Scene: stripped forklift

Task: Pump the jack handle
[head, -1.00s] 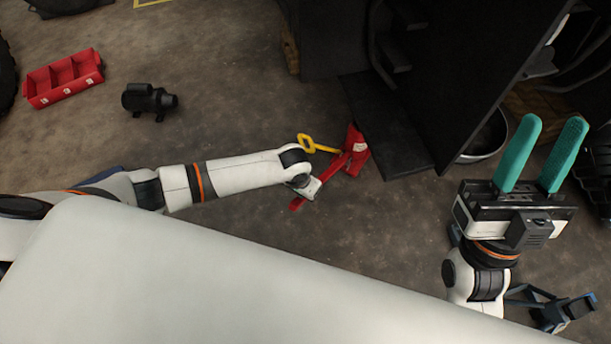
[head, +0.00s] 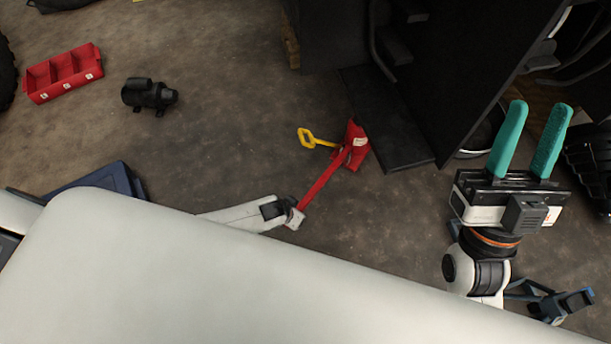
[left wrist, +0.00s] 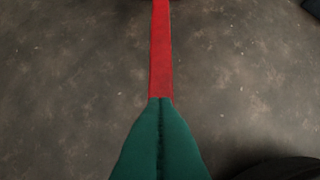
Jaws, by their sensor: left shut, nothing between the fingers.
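A red jack (head: 356,146) stands on the floor beside the black machine. Its long red handle (head: 322,184) slopes down-left from it in the head view, and a yellow loop-ended part (head: 310,138) sticks out to its left. My left gripper (left wrist: 160,103) is shut and empty, its green fingers pressed together. The red handle (left wrist: 161,48) runs straight ahead from the fingertips in the left wrist view; I cannot tell whether they touch. In the head view the left fingers are hidden under the wrist. My right gripper (head: 541,107) is open and empty, well right of the jack.
The black machine (head: 455,70) and a flat dark plate (head: 388,120) stand close to the jack's right. A red bin (head: 64,76), a black motor (head: 148,95) and a dark blue box (head: 95,188) are at left.

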